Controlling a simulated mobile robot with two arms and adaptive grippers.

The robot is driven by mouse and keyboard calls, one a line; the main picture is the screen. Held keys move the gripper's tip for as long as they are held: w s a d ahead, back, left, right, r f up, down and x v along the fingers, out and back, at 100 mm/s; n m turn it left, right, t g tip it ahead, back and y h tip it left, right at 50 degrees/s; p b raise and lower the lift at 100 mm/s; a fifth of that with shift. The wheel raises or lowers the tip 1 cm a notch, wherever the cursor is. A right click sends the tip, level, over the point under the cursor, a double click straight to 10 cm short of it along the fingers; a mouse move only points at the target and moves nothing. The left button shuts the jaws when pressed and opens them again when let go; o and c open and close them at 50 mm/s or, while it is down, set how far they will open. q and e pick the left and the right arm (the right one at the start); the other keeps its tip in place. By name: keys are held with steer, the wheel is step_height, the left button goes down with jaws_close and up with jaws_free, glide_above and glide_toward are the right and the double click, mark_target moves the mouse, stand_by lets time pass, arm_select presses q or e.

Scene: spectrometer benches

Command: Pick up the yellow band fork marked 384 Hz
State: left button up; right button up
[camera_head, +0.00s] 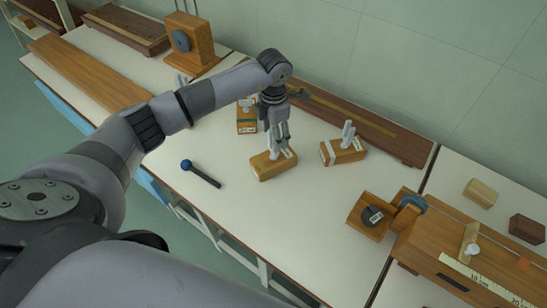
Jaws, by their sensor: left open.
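Three tuning forks on wooden blocks stand on the white bench. The near block (272,167) sits directly below my left gripper (281,150). The fork on this block is mostly hidden by the gripper's fingers. The gripper points down, is open, and its fingers are around or just beside the fork; I cannot tell which. A second fork block (344,151) stands to the right, its pale prongs up. The 384 Hz marking is too small to read, and the yellow band is not clear.
A blue-headed mallet (205,176) lies to the left near the bench edge. A long wooden board (345,117) lies along the wall behind the forks. A wooden apparatus with a scale (470,255) stands at the right. The front middle of the bench is clear.

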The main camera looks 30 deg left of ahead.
arm_select(q)
steer(key=shift+f, duration=0.35)
steer(key=shift+c, duration=0.3)
jaws_close()
steer(key=shift+r, duration=0.1)
stand_by(0.5)
